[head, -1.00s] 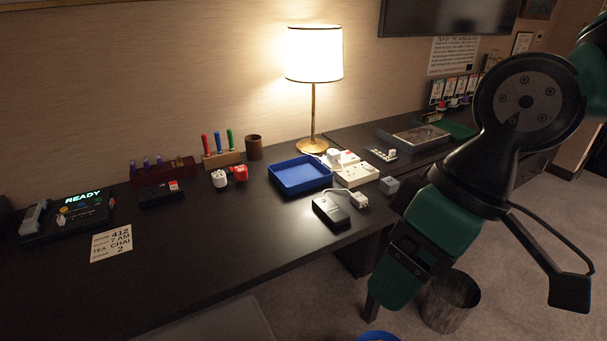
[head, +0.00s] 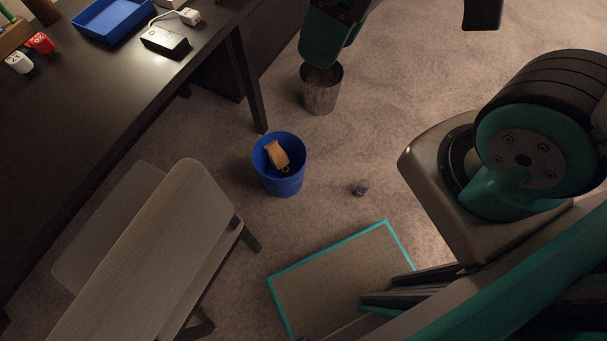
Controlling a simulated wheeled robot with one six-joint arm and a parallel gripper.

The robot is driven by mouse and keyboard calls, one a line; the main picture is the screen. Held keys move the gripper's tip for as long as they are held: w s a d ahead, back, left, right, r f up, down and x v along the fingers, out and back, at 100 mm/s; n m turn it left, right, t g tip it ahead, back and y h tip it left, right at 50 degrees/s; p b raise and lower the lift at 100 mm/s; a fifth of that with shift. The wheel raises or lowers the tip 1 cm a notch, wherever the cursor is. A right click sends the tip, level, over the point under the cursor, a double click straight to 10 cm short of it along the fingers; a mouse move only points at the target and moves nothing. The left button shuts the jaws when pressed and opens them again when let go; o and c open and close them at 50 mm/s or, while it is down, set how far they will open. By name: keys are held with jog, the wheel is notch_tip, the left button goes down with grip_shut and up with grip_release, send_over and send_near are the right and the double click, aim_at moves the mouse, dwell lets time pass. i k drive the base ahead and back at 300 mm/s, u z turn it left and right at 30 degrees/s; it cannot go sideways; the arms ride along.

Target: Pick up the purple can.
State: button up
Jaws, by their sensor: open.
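The purple can (head: 360,188) is a small, dark purplish object on the carpet. It stands a short way right of the blue bin, above the teal-edged mat in the picture, touching neither. The teal lower part of my arm shows at the top of the head view, over the dark bin and far above the can in the picture. My gripper's fingers do not show, and nothing is seen touching the can.
The blue bin (head: 280,180) holds a tan object (head: 277,155). A dark bin (head: 320,95) stands behind it. A chair (head: 150,260) and the dark desk (head: 100,120) are at left. Carpet around the can is clear.

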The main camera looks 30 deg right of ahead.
aim_at(362, 188)
jog(key=z, duration=0.05)
jog(key=k, duration=0.9)
jog(key=u, duration=0.6)
